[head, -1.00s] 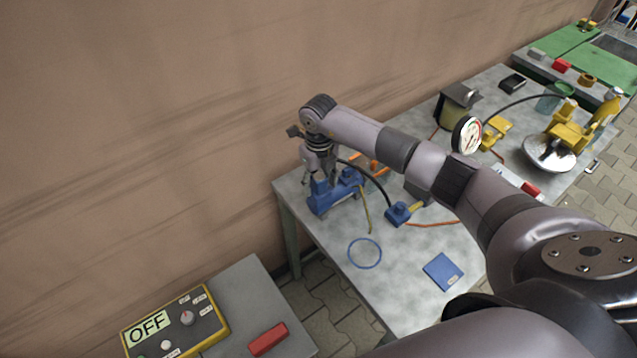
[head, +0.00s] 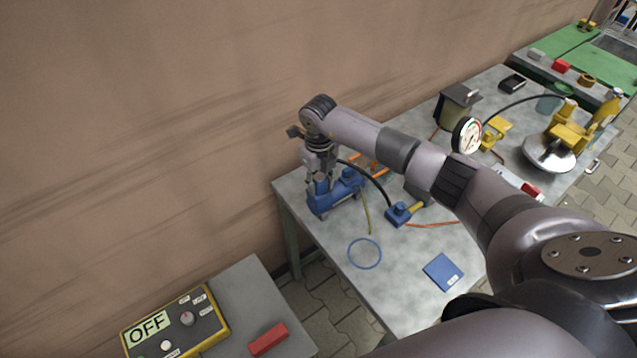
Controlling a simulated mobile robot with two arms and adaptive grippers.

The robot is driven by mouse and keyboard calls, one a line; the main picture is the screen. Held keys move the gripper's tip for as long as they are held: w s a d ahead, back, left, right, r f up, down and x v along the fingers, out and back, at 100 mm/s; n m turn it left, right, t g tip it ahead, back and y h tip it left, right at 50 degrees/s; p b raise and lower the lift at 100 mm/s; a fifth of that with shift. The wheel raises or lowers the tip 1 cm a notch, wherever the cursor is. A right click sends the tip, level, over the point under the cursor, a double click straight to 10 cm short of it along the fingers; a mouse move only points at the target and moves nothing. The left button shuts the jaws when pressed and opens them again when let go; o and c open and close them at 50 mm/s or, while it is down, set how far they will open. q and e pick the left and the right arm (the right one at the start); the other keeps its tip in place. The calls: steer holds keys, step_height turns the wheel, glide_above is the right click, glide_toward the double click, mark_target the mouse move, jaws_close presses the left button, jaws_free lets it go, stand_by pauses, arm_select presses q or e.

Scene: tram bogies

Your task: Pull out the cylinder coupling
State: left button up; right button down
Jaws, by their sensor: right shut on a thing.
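My right gripper (head: 320,184) points down at the left end of the grey table, over a blue device (head: 338,196). It is shut on a part at the top of that device, which I take to be the cylinder coupling; the gripper and wrist hide most of it. A black hose (head: 374,178) arches from near the wrist down to a blue block (head: 398,214) with a yellow piece on the table. My left gripper is not in view.
A blue ring (head: 364,253) and a blue booklet (head: 443,272) lie on the table (head: 400,285). A dial gauge (head: 467,135) and yellow equipment (head: 572,130) stand farther right. A control box reading OFF (head: 175,322) and a red block (head: 268,339) are at lower left. The wall is close behind.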

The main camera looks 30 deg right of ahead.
mark_target(319, 177)
steer(key=shift+r, duration=0.1)
steer(key=shift+r+p, duration=1.95)
steer(key=shift+r, duration=0.95)
